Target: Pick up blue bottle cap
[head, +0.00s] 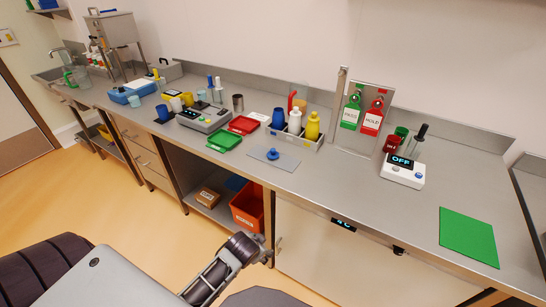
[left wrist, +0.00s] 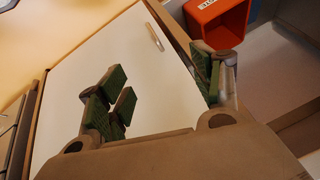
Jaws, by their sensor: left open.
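The blue cap (head: 272,155) sits with a small knob upward on a thin grey-blue mat (head: 289,163) near the counter's front edge. My left gripper (head: 266,249) is below the counter's front edge, in front of the cabinet and apart from the cap. In the left wrist view its green-padded fingers (left wrist: 165,92) are spread wide with nothing between them. The cap is not in the left wrist view. My right gripper is not in view.
A grey caddy (head: 297,140) with blue, white and yellow bottles stands behind the mat. Green (head: 224,141) and red (head: 243,125) trays lie left of it. An orange bin (head: 246,207) sits on the lower shelf.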

